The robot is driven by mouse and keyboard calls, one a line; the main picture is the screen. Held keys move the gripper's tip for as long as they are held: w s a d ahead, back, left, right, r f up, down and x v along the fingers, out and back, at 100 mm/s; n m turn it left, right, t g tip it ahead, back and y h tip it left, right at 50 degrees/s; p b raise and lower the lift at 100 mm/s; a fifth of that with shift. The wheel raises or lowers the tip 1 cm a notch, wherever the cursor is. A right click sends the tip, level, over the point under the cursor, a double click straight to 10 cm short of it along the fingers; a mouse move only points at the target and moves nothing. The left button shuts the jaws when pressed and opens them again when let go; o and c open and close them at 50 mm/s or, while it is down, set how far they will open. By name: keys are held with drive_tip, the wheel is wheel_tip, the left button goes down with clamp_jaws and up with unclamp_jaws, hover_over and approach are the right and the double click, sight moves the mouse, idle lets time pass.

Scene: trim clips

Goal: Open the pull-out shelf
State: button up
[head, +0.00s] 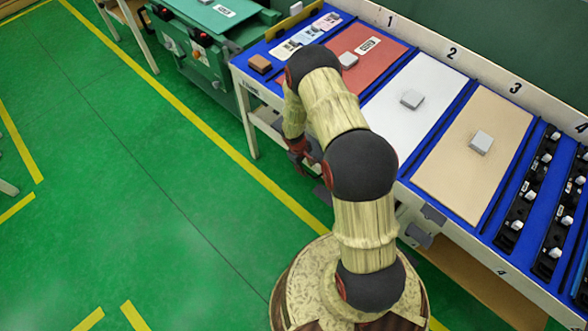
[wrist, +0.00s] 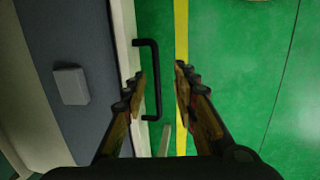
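The black bar handle (wrist: 156,80) is mounted on the pale front edge (wrist: 124,50) of what appears to be the pull-out shelf in the wrist view. Behind that edge lies a dark grey surface (wrist: 50,35) with a light grey block (wrist: 70,86) on it. My gripper (wrist: 161,76) is open, one finger on each side of the handle bar in the picture. The left fingertip shows inside the handle's loop; whether either finger touches the bar is unclear. In the head view, my gripper (head: 301,150) is low beside the bench front, and my arm hides much of the shelf area.
The blue-topped bench (head: 478,214) carries coloured panels, small blocks and black clip rails (head: 520,205). A green machine (head: 205,55) stands at the back left. The green floor (head: 120,190) in front is clear, with yellow lines.

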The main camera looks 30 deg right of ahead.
drive_tip(key=shift+t, duration=0.6)
drive_tip(key=w+f+b, duration=0.1)
drive_tip(key=f, duration=0.1)
drive_tip(key=w+f+b, duration=0.1)
drive_tip(key=f, duration=0.1)
drive_tip(key=w+f, duration=0.2)
drive_tip(key=f, duration=0.1)
drive_tip(key=shift+d+b, duration=0.35)
drive_tip(key=shift+b, duration=0.05)
drive_tip(key=shift+c, duration=0.4)
clamp_jaws()
